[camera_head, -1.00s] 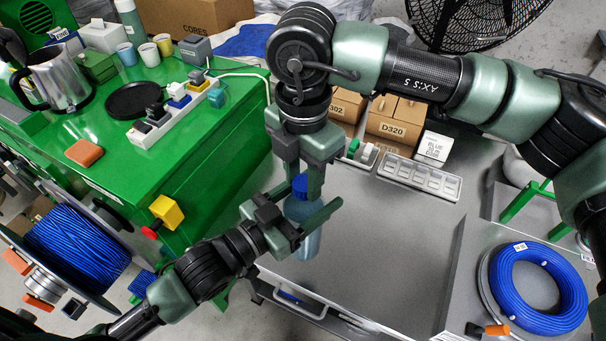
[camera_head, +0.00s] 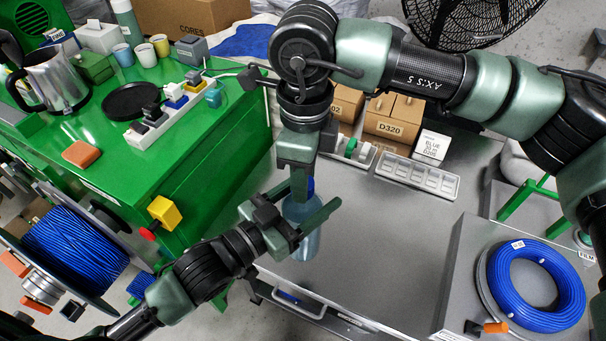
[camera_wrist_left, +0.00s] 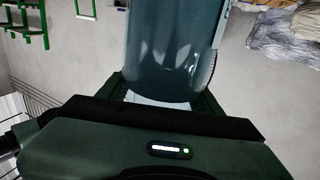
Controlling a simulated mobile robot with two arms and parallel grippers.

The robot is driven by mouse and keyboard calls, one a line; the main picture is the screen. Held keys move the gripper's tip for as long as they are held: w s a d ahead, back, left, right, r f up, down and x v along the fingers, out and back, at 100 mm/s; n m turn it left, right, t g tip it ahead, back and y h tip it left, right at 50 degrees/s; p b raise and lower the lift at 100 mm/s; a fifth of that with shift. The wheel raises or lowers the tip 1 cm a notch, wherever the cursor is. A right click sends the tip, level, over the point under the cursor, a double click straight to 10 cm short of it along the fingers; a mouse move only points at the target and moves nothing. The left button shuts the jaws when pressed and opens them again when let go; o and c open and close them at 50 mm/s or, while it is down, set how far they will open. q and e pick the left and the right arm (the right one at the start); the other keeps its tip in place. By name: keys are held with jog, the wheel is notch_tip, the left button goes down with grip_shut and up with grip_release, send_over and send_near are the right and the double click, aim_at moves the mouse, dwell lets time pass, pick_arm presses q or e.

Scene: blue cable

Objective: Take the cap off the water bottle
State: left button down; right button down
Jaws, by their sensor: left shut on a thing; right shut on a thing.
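The water bottle (camera_head: 305,240) is translucent blue and stands upright over the grey cart top. My left gripper (camera_head: 308,218) is shut around the bottle's body from the left. The bottle also fills the upper middle of the left wrist view (camera_wrist_left: 175,45). The blue cap (camera_head: 310,186) is at the bottle's top, mostly hidden by my right gripper. My right gripper (camera_head: 304,190) comes down from above and is shut on the cap. Whether the cap is still seated on the neck cannot be told.
A green cabinet (camera_head: 190,170) on the left carries a kettle (camera_head: 55,82), cups and a power strip (camera_head: 170,118). A grey compartment tray (camera_head: 418,178) and boxes (camera_head: 395,122) lie behind. A blue cable coil (camera_head: 537,285) is at right. The cart top between is clear.

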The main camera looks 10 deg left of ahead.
jog(key=n, duration=0.4)
jog(key=shift+w+a+r, duration=0.1)
jog(key=shift+w, duration=0.1)
jog(key=n, duration=0.8)
jog(key=shift+w, duration=0.1)
jog(key=n, duration=0.6)
jog(key=shift+w, duration=0.1)
jog(key=shift+r, duration=0.15)
jog(key=shift+r, duration=1)
jog(key=shift+s, duration=0.2)
